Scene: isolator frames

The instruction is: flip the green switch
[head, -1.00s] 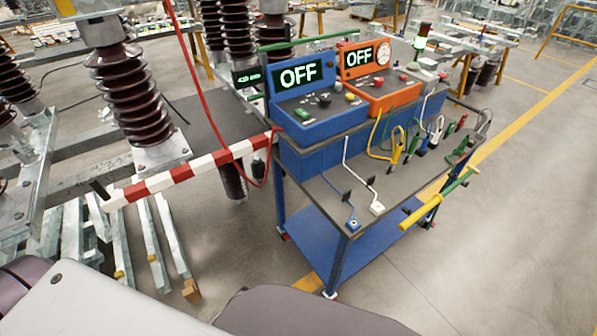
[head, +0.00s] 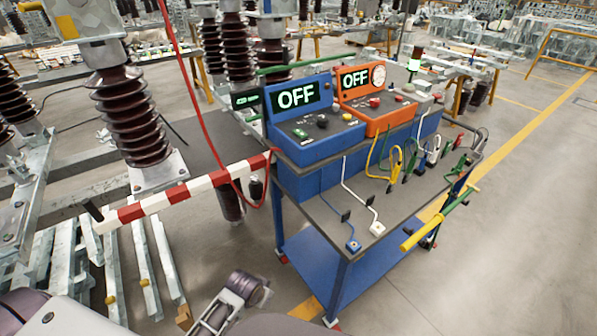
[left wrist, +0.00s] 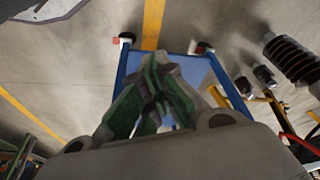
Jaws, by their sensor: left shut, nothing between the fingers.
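The small green switch (head: 300,134) is on the sloped top panel of the blue console (head: 318,148), left of a black knob. The console's display reads OFF. My left gripper (left wrist: 155,85) shows in the left wrist view with its green-padded fingers shut and empty. Floor and the blue cart's lower part lie beyond it, and the switch is not visible there. In the head view, part of my left arm shows at the bottom, low and well away from the switch. My right gripper is in neither current view.
An orange console (head: 378,118), also reading OFF, stands right of the blue one on the cart (head: 318,208). Cables and clamps lie along the cart's front. A red-and-white bar (head: 175,193) and a hanging red cable are to the left. Floor at right is clear.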

